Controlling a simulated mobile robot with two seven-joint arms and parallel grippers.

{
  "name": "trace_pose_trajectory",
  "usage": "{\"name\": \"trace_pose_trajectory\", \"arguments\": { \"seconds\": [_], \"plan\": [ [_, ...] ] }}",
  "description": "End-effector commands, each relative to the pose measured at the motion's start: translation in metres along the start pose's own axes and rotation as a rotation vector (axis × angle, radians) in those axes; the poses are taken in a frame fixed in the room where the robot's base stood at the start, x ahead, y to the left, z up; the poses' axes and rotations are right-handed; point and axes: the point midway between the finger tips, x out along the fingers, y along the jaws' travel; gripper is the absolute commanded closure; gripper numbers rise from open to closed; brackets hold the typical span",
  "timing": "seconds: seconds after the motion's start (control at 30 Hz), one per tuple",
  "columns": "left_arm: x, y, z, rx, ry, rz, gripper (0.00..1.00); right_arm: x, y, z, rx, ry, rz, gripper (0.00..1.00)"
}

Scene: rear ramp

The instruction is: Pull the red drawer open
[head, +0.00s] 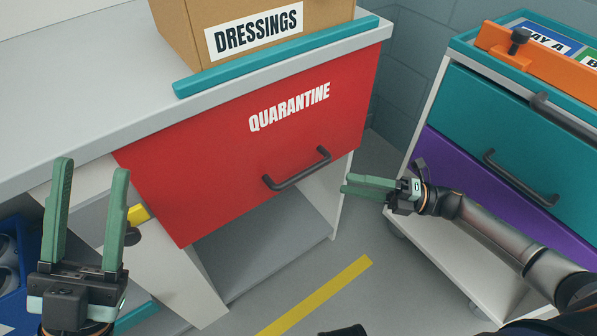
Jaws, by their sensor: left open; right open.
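The red drawer (215,165) has a front marked QUARANTINE and sits under the grey counter at the centre of the head view. It looks closed. Its dark bar handle (297,169) is on the right half of the front. My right gripper (345,186) is to the right of the handle, apart from it, with its green fingers pointing left towards the drawer; it is open and empty. My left gripper (93,190) is at the lower left, fingers pointing up, wide open and empty, apart from the drawer.
A cardboard box marked DRESSINGS (205,60) stands on the grey counter (70,90) behind a teal edge strip (270,58). An open shelf (265,240) is below the drawer. A trolley with teal (470,125) and purple (450,170) drawers stands right. Floor with a yellow stripe (315,300) lies in front.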

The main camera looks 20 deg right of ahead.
Motion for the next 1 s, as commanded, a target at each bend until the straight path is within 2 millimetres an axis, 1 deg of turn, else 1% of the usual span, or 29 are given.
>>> {"name": "trace_pose_trajectory", "arguments": {
  "seconds": [0.3, 0.5, 0.6, 0.7, 1.0],
  "plan": [
    [-0.003, 0.002, 0.004, -0.009, -0.004, 0.0, 0.5, 0.065, 0.001, 0.0, 0.0, 0.001, 0.007, 0.5],
    [-0.005, 0.003, 0.006, -0.014, -0.005, 0.0, 0.5, 0.098, 0.001, 0.0, 0.001, 0.0, 0.004, 0.5],
    [-0.006, 0.003, 0.006, -0.016, -0.005, -0.001, 0.5, 0.108, 0.001, 0.0, 0.003, -0.002, 0.004, 0.5],
    [-0.006, 0.003, 0.007, -0.017, -0.005, -0.002, 0.5, 0.113, 0.001, 0.0, 0.003, -0.001, 0.003, 0.5],
    [-0.006, 0.003, 0.007, -0.018, -0.005, -0.001, 0.5, 0.115, 0.001, 0.0, 0.004, -0.002, 0.001, 0.5]
  ]
}}
